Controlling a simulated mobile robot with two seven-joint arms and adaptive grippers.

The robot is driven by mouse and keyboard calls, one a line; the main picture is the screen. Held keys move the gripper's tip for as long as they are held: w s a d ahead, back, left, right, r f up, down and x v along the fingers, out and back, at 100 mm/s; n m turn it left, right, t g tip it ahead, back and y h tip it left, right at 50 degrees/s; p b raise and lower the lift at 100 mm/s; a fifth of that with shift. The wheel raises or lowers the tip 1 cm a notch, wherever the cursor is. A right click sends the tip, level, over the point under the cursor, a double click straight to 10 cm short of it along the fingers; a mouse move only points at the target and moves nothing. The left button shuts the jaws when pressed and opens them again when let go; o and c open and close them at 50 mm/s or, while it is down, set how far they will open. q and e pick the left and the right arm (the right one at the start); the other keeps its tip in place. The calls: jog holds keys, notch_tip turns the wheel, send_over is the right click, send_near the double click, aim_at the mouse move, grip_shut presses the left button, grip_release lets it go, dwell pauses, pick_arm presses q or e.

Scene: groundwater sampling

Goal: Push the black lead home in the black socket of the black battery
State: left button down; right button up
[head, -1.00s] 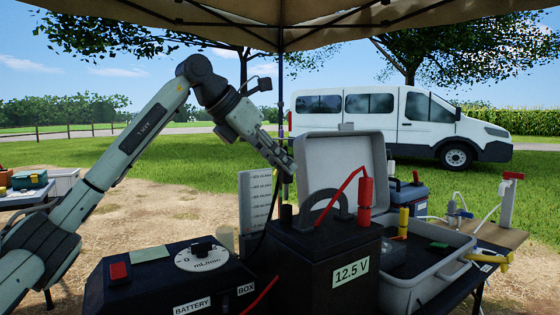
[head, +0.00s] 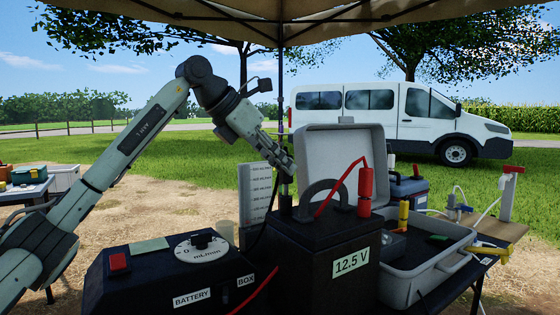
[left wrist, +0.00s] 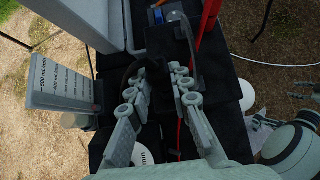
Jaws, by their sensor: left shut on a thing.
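The black battery (head: 318,262), labelled 12.5 V, stands at the front centre. Its black socket (head: 285,206) rises from the left of its top, beside the grey handle. My left gripper (head: 287,165) is above that socket, fingers pointing down, shut on the black lead. The lead's thin cable (head: 267,214) hangs down to the left of the battery. In the left wrist view my fingers (left wrist: 159,92) straddle a dark area over the battery; the plug is hard to make out there. Whether the plug's tip touches the socket cannot be told.
A red plug (head: 366,185) with a red lead stands at the battery's right. The battery box (head: 170,280) with a dial is at left. A graduated card (head: 256,190) and an open grey case (head: 345,150) stand behind. A grey tray (head: 430,272) is at right.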

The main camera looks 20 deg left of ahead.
pick_arm(q)
jog(key=shift+f+b, duration=0.55)
jog(key=shift+f, duration=0.55)
jog(key=c, duration=1.3)
grip_release()
jog(key=v, duration=1.2)
